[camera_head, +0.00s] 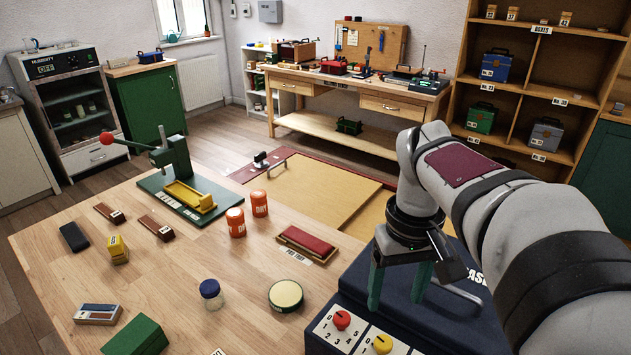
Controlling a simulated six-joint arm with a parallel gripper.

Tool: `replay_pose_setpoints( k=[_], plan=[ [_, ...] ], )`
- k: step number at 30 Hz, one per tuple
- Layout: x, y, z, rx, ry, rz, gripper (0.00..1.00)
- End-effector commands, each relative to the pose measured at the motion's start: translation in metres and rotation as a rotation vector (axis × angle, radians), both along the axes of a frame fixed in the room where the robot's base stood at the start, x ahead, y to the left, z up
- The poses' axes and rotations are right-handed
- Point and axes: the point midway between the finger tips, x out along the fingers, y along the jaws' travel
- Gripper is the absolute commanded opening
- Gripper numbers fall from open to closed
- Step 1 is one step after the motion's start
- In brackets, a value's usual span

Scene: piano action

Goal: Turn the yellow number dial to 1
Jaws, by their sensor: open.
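The yellow dial (382,343) is a round knob on a white number plate at the front of a dark blue case (440,318). It sits at the bottom edge of the picture, and part of its plate is cut off. I cannot tell which number its dark mark points to. A red dial (341,320) with its own number plate sits just left of it. My gripper (397,298) points down over the blue case, its two green fingers apart with nothing between them. It is above and behind the yellow dial, apart from it.
The wooden table left of the case holds a red pad (306,241), a round tin (286,295), a small blue-lidded jar (211,293), two orange jars (236,222) and a green lever press (172,160). The arm covers the case's right side. Some bare table lies between these things.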

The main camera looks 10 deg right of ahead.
Motion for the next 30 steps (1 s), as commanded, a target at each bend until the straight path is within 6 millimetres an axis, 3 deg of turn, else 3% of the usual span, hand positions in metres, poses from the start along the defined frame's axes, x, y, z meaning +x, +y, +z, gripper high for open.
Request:
replay_pose_setpoints(
  k=[6,12,17,25,30],
  plan=[
    [-0.001,0.001,-0.067,0.003,0.006,-0.002,0.7],
    [-0.001,0.001,-0.108,0.002,0.003,-0.004,0.7],
    [-0.001,0.001,-0.121,0.001,0.0,-0.004,0.7],
    [-0.001,0.001,-0.122,0.001,-0.001,-0.004,0.69],
    [-0.001,0.001,-0.122,0.001,-0.001,-0.004,0.38]
  ],
)
